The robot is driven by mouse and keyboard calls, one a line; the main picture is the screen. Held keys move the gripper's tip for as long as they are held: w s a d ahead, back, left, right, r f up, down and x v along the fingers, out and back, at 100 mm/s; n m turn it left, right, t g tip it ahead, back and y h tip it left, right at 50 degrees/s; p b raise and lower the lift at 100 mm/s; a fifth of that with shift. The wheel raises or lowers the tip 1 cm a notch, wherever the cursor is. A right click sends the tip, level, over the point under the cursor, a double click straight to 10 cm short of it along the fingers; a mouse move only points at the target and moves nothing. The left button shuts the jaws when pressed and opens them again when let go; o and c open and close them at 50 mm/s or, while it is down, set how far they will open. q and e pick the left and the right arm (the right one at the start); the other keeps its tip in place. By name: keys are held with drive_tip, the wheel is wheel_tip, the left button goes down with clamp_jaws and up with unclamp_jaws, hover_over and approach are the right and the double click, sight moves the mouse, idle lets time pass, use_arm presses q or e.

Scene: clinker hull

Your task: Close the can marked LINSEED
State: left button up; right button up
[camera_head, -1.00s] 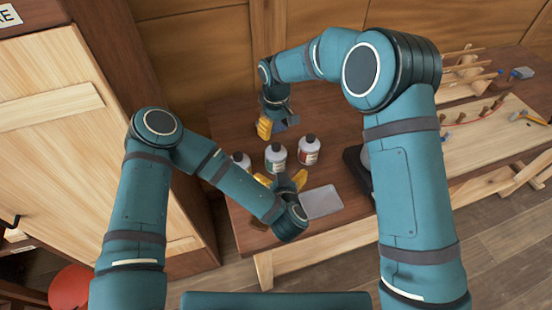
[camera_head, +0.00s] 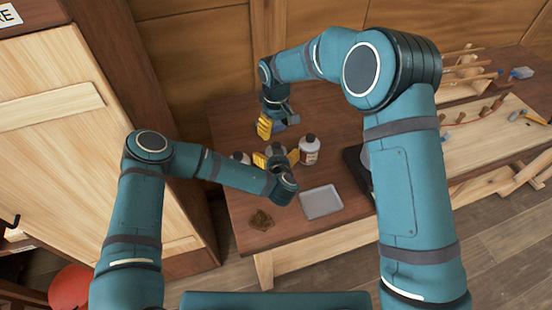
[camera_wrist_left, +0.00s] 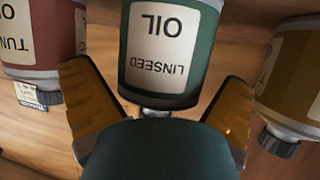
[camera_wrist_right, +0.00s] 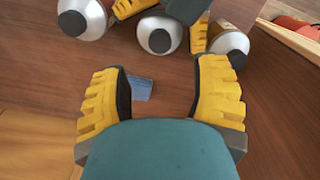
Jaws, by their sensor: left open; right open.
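The green LINSEED can (camera_wrist_left: 168,50) stands between the fingers of my left gripper (camera_wrist_left: 160,100) in the left wrist view, which shows it upside down. The left gripper is open, one finger on each side; I cannot tell whether they touch it. Its silver top and neck are partly hidden by my gripper. In the head view the can (camera_head: 276,150) is the middle of three, with my left gripper (camera_head: 277,158) over it. In the right wrist view its top (camera_wrist_right: 160,36) shows a dark round centre, cap or opening unclear. My right gripper (camera_wrist_right: 160,95) is open and empty behind the cans.
A dark red TUNG can (camera_wrist_left: 42,35) and an amber can (camera_wrist_left: 292,75), both black-capped, flank it closely. A grey tray (camera_head: 321,201) and brown crumpled thing (camera_head: 261,219) lie in front. A small blue flat piece (camera_wrist_right: 141,88) lies near my right gripper.

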sight(276, 145)
use_arm(q)
clamp_jaws()
use_arm(e)
drive_tip(key=shift+c, duration=0.9)
drive_tip(key=shift+s+f, duration=0.45)
drive_tip(key=shift+f, duration=0.15)
use_arm(q)
drive_tip(key=shift+s+f, duration=0.1)
use_arm(e)
drive_tip(key=shift+w+r, duration=0.4)
drive_tip(key=shift+r, duration=0.2)
use_arm(q)
drive_tip(key=shift+f, duration=0.1)
use_arm(e)
drive_tip(key=shift+f, duration=4)
clamp_jaws()
